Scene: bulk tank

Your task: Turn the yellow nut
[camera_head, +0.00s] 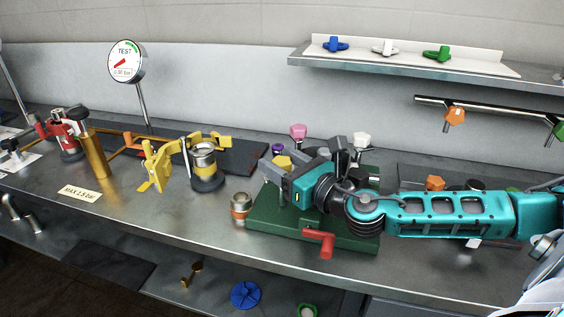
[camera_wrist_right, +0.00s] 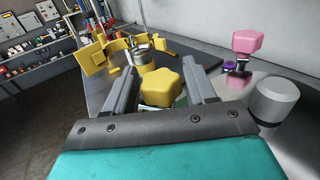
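The yellow nut (camera_head: 283,161) is a lobed knob above the left part of the green base (camera_head: 262,228). In the right wrist view the yellow nut (camera_wrist_right: 162,89) lies between the two fingers of my right gripper (camera_wrist_right: 162,88). A gap shows between the nut and each finger, so the gripper is open and not clamped on it. In the head view my right gripper (camera_head: 292,176) reaches in from the right over the green base and hides part of it and the nut's lower part. My left gripper is not in view.
Close by stand a pink knob (camera_head: 298,131), a white knob (camera_head: 361,139), a purple knob (camera_head: 278,148) and a red handle (camera_head: 319,242). A small metal jar (camera_head: 240,207) stands left of the base. A yellow clamp device (camera_head: 154,165) and canister (camera_head: 203,162) stand farther left.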

